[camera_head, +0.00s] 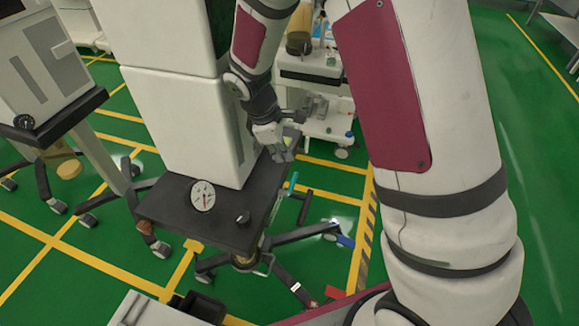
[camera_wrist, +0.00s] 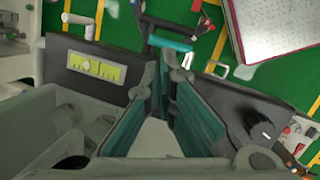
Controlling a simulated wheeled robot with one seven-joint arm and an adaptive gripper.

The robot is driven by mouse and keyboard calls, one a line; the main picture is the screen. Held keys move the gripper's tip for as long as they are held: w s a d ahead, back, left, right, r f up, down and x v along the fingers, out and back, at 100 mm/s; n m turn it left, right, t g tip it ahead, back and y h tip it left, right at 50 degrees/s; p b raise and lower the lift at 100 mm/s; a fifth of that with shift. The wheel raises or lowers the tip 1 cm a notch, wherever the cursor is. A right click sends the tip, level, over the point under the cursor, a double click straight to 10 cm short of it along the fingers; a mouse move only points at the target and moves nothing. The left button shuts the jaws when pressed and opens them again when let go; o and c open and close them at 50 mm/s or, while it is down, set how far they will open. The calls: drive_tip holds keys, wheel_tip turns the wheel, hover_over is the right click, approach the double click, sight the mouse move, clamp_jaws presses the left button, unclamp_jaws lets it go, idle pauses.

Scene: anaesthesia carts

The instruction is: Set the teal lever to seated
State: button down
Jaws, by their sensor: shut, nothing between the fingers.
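The teal lever (camera_head: 293,181) is a short bar at the right side of the dark-topped cart (camera_head: 180,212). In the wrist view the teal lever (camera_wrist: 169,43) lies crosswise just beyond my fingertips. My gripper (camera_head: 281,156) is above the right edge of the cart, close to the lever and on its far left side in the head view. In the wrist view my gripper (camera_wrist: 168,78) has its fingers together with nothing held. The fingertips look apart from the lever, but I cannot tell the exact gap. The lever's mount is partly hidden.
A round gauge (camera_head: 203,195) and a black knob (camera_head: 242,217) sit on the cart top; a white cabinet (camera_head: 185,120) stands behind them. A panel with a green display (camera_wrist: 97,68) is left in the wrist view.

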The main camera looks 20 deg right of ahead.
sight(295, 175)
drive_tip(key=f+n+b, duration=0.1)
drive_tip(key=f+n, duration=0.1)
drive_tip(key=n, duration=0.3)
drive_tip(key=d+f+n+b, duration=0.1)
drive_tip(key=f+n+b, duration=0.1)
drive_tip(key=f+n, duration=0.1)
drive_tip(key=d+f+n+b, duration=0.1)
drive_tip(key=f+n, duration=0.2)
drive_tip(key=n, duration=0.3)
drive_tip(key=shift+s+d+f+n+t+b, duration=0.15)
drive_tip(key=shift+n+t+b, duration=0.15)
drive_tip(key=shift+b, duration=0.1)
drive_tip(key=shift+w+d+f, duration=0.4)
drive_tip(key=shift+w+f, duration=0.1)
drive_tip(key=shift+f, duration=0.1)
drive_tip(key=shift+p, duration=0.3)
